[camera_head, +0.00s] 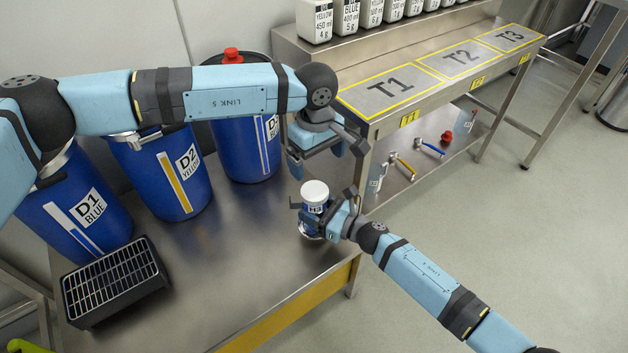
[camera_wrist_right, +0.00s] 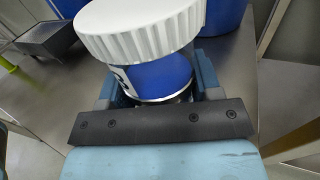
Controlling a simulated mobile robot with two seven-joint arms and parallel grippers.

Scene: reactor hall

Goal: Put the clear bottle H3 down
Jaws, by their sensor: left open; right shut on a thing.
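The clear bottle H3 (camera_head: 314,192) has a white ribbed cap and blue contents. It is upright over the right end of the steel bench. My right gripper (camera_head: 319,216) is shut around its body below the cap. In the right wrist view the bottle (camera_wrist_right: 150,75) sits between the fingers, its cap towards the camera and its label mostly hidden. I cannot tell whether its base touches the bench top. My left gripper (camera_head: 327,160) is open and empty, above and behind the bottle, apart from it.
Blue drums D1 (camera_head: 75,215), D2 (camera_head: 165,180) and a third (camera_head: 240,140) stand along the bench's back. A black grated box (camera_head: 115,280) sits at front left. The bench middle (camera_head: 230,250) is clear. A steel table (camera_head: 430,85) with marked areas T1, T2, T3 stands at right.

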